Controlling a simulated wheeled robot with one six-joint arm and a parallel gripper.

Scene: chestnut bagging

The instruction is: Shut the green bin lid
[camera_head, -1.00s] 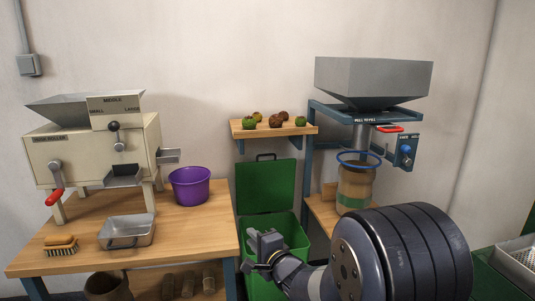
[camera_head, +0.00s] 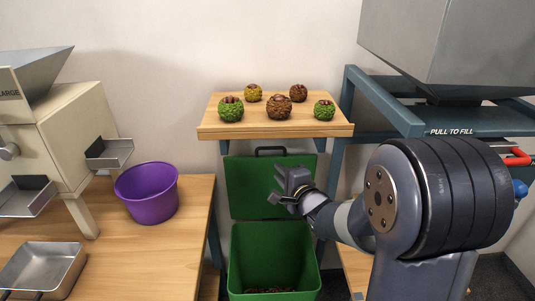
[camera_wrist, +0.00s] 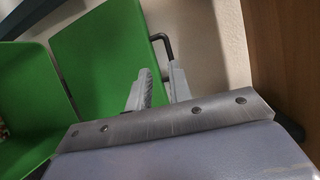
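The green bin (camera_head: 272,262) stands on the floor between the tables. Its green lid (camera_head: 250,187) is open, standing upright at the back against the wall side, with a black handle (camera_head: 271,150) on its top edge. My gripper (camera_head: 284,186) is in front of the lid's right part, below the handle, and looks empty. In the wrist view my gripper (camera_wrist: 160,80) has its two fingers apart, with the black handle (camera_wrist: 163,42) just beyond the fingertips; I cannot tell if they touch. The lid (camera_wrist: 100,58) and the bin (camera_wrist: 28,95) are on the left there.
A wooden shelf (camera_head: 275,130) with several chestnut burs hangs just above the lid. On the left are a wooden table (camera_head: 150,245), a purple bucket (camera_head: 147,195) and a metal tray (camera_head: 40,268). A blue frame (camera_head: 385,105) with a grey hopper stands at the right.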

